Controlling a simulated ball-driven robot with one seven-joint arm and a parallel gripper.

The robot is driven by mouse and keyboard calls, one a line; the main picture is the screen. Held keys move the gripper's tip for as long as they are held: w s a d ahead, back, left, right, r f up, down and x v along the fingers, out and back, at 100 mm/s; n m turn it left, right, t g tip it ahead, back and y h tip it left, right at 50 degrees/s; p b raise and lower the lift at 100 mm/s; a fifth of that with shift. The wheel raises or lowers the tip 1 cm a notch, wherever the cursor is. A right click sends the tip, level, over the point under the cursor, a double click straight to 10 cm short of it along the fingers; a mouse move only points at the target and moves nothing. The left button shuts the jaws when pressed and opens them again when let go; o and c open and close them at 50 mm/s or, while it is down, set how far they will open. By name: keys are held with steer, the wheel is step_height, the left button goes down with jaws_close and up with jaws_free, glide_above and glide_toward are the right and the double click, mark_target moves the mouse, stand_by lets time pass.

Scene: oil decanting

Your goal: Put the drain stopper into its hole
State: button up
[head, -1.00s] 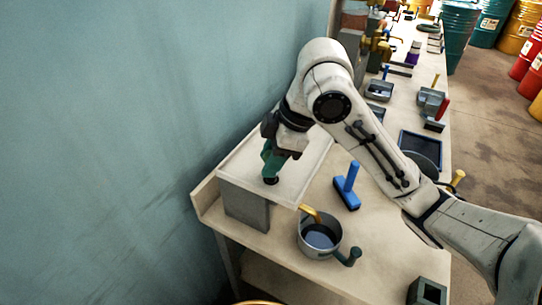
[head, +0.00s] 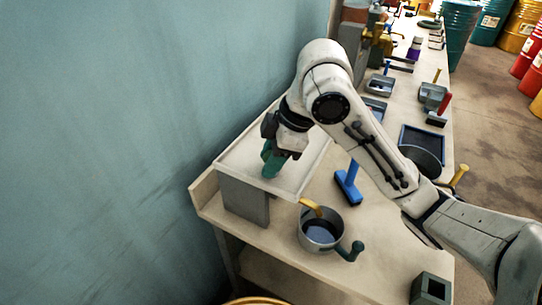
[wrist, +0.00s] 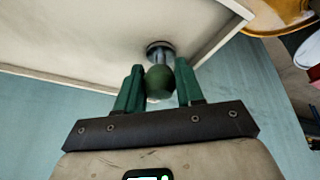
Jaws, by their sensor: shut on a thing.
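The drain stopper (wrist: 159,83) has a round green knob, a grey stem and a dark disc at its far end. My gripper (wrist: 160,92) is shut on the knob, one green finger on each side. The disc is at the pale surface of the raised tray (wrist: 75,35); I cannot tell whether it is seated or just above it. The drain hole does not show. In the head view, my gripper (head: 271,168) points down over the tray (head: 232,163), and the stopper is hidden by the fingers.
A grey pot (head: 312,232) with blue liquid and a yellow spout stands below the tray's front edge. A blue squeegee (head: 348,186) lies to its right. A grey square holder (head: 430,290) is near the front. The wall is close on the left.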

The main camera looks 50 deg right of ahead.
steer(key=o, duration=1.2)
steer(key=p+v, duration=0.2)
steer(key=v, duration=0.8)
steer(key=shift+r, duration=0.35)
steer(key=shift+s+d, duration=0.1)
steer(key=shift+s, duration=0.05)
